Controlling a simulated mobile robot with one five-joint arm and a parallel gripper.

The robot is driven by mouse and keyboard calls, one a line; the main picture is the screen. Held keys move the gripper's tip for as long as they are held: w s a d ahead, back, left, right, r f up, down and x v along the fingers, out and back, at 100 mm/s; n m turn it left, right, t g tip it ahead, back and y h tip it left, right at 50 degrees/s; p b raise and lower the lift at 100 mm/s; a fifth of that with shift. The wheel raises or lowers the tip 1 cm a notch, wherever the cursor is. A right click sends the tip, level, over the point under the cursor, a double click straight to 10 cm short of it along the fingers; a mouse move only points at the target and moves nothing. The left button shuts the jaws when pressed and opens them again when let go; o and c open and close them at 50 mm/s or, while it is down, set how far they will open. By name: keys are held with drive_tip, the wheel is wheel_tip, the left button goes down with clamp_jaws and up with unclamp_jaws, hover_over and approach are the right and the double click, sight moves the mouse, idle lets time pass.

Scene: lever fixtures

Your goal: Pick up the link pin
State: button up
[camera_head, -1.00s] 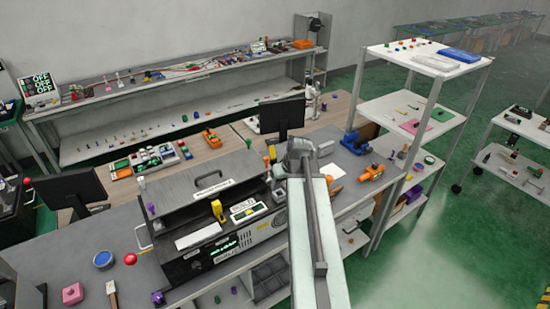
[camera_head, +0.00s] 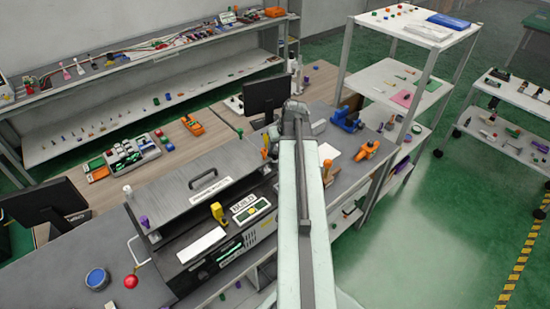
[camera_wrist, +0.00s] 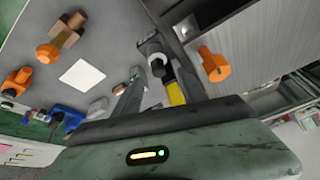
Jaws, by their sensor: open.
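My gripper (camera_wrist: 153,62) shows in the wrist view with its two dark fingers apart, above a grey worktop. A part with a yellow shaft (camera_wrist: 176,93), a black collar and a pale ring shows in the gap between the fingers; I cannot tell whether they touch it. An orange hex-headed piece (camera_wrist: 214,66) lies right of the fingers. An orange and brown pin-like piece (camera_wrist: 62,40) is at upper left. I cannot tell which of these is the link pin. In the head view, my arm hides my fingers; orange pieces (camera_head: 367,150) stand on the bench right of it.
A blue fixture (camera_head: 346,119) and a white card (camera_head: 327,152) are on the bench near my arm. A monitor (camera_head: 265,96) stands behind it. A grey machine (camera_head: 205,190) is at left. A shelf rack (camera_head: 427,75) stands at right, with open green floor (camera_head: 440,220) before it.

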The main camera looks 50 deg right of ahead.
sight(276, 154)
drive_tip(key=shift+w+d+f, duration=0.15)
drive_tip(key=shift+w+f, duration=0.1)
drive_tip(key=shift+f, duration=0.35)
drive_tip(key=b+x, duration=0.5)
drive_tip(key=shift+d+f, duration=0.15)
drive_tip(key=shift+d, duration=0.05)
drive_tip(key=shift+r, duration=0.25)
clamp_jaws()
